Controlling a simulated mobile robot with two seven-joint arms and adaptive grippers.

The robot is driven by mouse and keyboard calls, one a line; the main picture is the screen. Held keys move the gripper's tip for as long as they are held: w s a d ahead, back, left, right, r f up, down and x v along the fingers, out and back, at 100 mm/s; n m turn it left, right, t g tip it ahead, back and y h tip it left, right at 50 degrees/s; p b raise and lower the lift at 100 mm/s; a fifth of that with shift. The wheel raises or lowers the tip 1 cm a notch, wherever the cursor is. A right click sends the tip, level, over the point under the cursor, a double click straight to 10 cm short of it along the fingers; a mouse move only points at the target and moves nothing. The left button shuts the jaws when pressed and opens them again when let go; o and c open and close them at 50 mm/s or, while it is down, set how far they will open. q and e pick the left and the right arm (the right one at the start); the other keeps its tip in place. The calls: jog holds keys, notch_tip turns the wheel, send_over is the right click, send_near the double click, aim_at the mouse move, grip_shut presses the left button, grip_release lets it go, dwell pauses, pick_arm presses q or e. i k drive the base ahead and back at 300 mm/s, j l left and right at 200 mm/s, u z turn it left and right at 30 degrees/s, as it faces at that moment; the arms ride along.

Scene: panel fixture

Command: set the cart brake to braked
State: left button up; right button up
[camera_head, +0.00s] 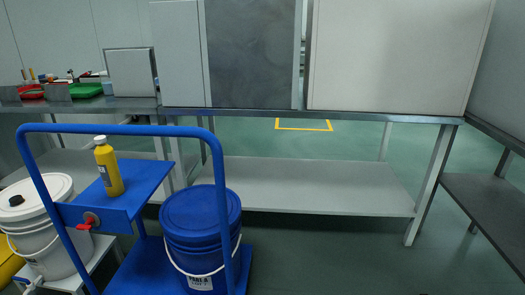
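A blue cart (140,131) with a tall tubular handle stands at the lower left. A small red lever with a round pivot (87,221), which looks like the brake, sits on the front face of the cart's upper shelf. Its handle points left and slightly down; I cannot tell which setting this is. A yellow bottle with a white cap (109,170) stands upright on the upper shelf. A blue lidded bucket (200,235) stands on the cart's lower deck. Neither of my grippers shows in the head view.
A white bucket (45,225) stands on a low stand left of the cart. A metal table (280,115) with large panels and a lower shelf (300,185) spans the back. A dark bench (490,205) is at right. The floor at centre right is clear.

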aim_at(87, 226)
jog(key=u, duration=1.35)
